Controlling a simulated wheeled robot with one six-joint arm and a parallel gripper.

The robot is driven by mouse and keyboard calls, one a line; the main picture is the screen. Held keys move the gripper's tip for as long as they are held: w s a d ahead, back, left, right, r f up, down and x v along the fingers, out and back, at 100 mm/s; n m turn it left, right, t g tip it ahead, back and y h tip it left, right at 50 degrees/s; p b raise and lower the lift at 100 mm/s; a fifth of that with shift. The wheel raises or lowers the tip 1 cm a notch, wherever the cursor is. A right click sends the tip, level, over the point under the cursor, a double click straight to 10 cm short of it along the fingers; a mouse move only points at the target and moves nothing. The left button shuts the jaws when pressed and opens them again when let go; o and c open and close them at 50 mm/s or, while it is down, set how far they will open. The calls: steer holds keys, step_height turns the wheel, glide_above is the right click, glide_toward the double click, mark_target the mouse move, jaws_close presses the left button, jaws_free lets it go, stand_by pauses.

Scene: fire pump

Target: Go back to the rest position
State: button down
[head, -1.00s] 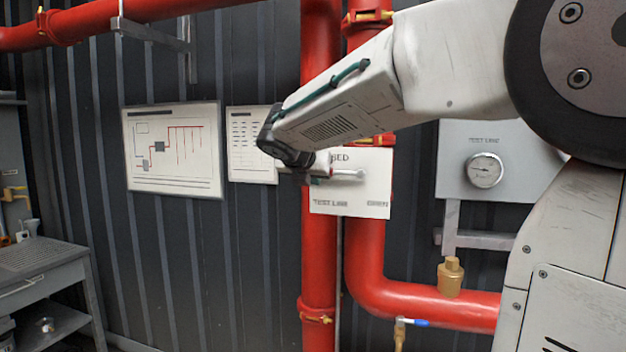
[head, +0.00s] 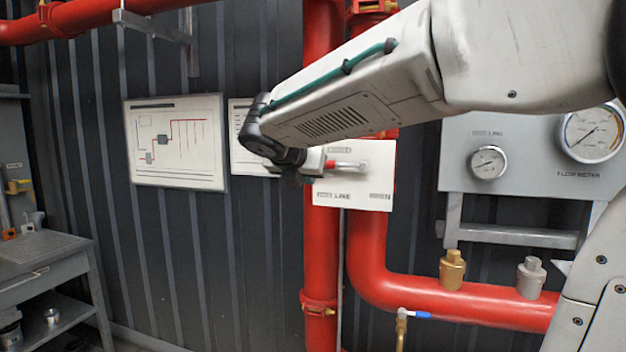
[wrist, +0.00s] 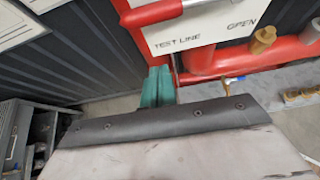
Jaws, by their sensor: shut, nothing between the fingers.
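My gripper (wrist: 157,87) shows in the wrist view as two teal fingers held together, with nothing between them. Its fingers are hidden in the head view behind the dark end of my arm. A lever with a red grip (wrist: 152,13) crosses the white test line plate (wrist: 195,30), just above the fingertips in the wrist picture. I cannot tell the exact gap between them. In the head view the lever (head: 345,165) lies about level across the plate (head: 352,200), and my wrist covers its left end.
Red pipes (head: 322,240) run up the ribbed wall behind the plate. A gauge panel (head: 530,180) is on the right, with brass (head: 452,270) and grey (head: 530,278) fittings below. Wall charts (head: 176,180) hang left. A grey bench (head: 40,265) stands at lower left.

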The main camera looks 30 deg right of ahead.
steer(key=s+a+f+m+g+y, duration=0.2)
steer(key=s+a+f+m+y, duration=0.1)
steer(key=s+f+m, duration=0.3)
steer(key=s+a+f+m+g+y, duration=0.2)
steer(key=s+a+f+m, duration=0.3)
steer(key=s+m, duration=0.6)
steer(key=s+a+f+m+g+y, duration=0.2)
steer(key=s+f+m, duration=0.6)
steer(key=s, duration=0.5)
steer(key=shift+a+f+y, duration=0.35)
steer(key=shift+a+y, duration=0.55)
steer(key=shift+y, duration=0.2)
steer(key=shift+d, duration=0.1)
